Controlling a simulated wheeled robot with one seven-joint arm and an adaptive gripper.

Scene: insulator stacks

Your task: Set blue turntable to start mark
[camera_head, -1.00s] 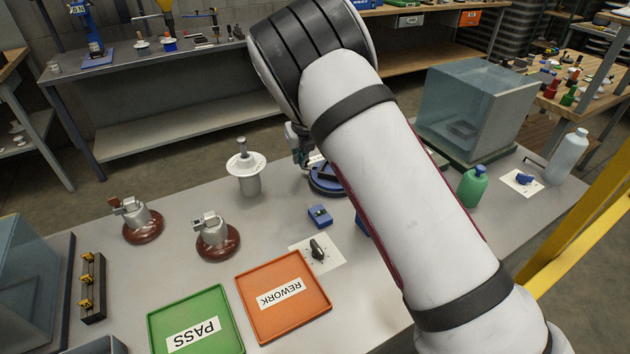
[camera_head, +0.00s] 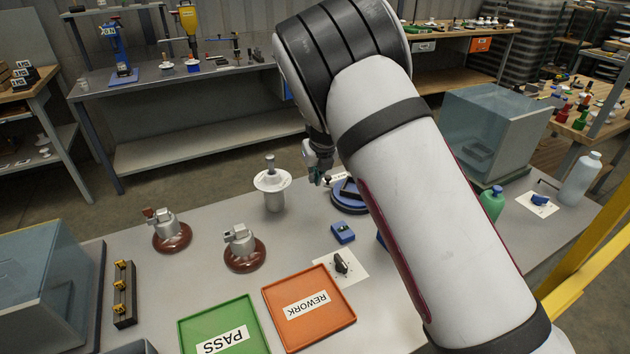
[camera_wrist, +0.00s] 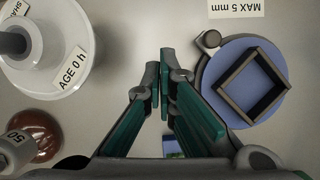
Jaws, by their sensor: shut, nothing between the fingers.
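The blue turntable (camera_head: 349,205) stands at the far side of the bench, partly hidden behind my arm in the head view. In the wrist view the turntable (camera_wrist: 276,94) is a blue disc with a dark square frame (camera_wrist: 253,86) on it. In the head view my gripper (camera_head: 319,176) hangs left of the turntable, above the bench. I cannot make out a start mark.
A white insulator (camera_head: 272,187) labelled AGE 0 h in the wrist view stands left of my gripper. Two grey fittings on brown discs (camera_head: 172,235), a green PASS tray (camera_head: 258,338), an orange REWORK tray (camera_head: 340,321) and a small blue box (camera_head: 343,232) are nearer. A clear tank (camera_head: 490,125) stands right.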

